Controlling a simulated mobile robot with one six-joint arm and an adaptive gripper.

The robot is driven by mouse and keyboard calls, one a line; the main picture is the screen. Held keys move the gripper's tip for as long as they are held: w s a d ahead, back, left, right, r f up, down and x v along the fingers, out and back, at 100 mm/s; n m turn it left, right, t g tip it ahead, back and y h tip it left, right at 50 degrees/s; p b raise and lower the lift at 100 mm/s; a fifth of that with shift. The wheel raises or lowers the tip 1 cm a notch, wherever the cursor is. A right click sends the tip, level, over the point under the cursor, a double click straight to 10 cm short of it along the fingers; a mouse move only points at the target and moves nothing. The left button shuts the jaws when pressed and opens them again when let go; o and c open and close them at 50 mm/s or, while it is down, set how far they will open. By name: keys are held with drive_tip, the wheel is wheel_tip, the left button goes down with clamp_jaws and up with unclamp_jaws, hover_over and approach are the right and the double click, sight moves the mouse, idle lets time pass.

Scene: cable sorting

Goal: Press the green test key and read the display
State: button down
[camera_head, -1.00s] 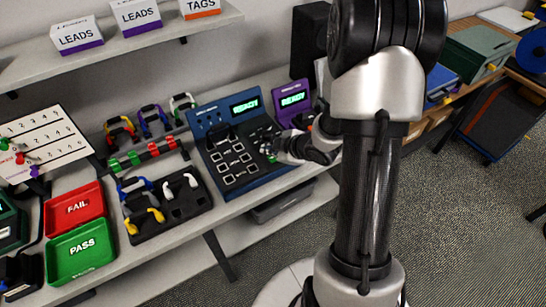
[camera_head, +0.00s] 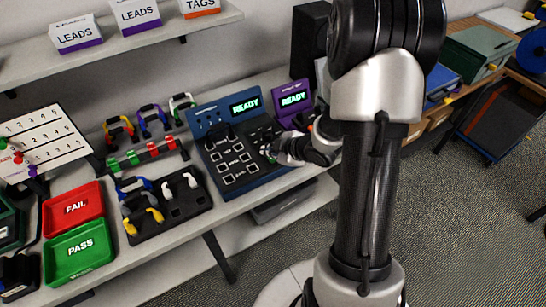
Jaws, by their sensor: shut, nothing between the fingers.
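The blue tester (camera_head: 232,145) stands on the bench with a lit green display (camera_head: 246,105) that reads READY. A purple unit (camera_head: 293,97) beside it also reads READY. My gripper (camera_head: 268,153) is shut and empty, with its tips low over the right part of the blue tester's panel. A bit of green shows at the fingertips, probably the green test key, mostly hidden by the gripper. I cannot tell whether the tips touch it.
A black holder (camera_head: 182,213) with several cable leads sits left of the tester. A red FAIL tray (camera_head: 75,207) and a green PASS tray (camera_head: 79,250) lie further left. A shelf (camera_head: 120,48) with boxes hangs above. My arm hides the bench right of the purple unit.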

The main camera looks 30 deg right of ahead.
sight(271, 159)
drive_tip(key=shift+f+b, duration=0.35)
drive_tip(key=shift+f, duration=0.05)
idle(0.6)
drive_tip(key=shift+r+p, duration=0.8)
drive_tip(key=shift+r, duration=0.05)
wheel_tip(271, 159, up, 5)
drive_tip(key=p, duration=0.4)
drive_tip(key=shift+p, duration=0.3)
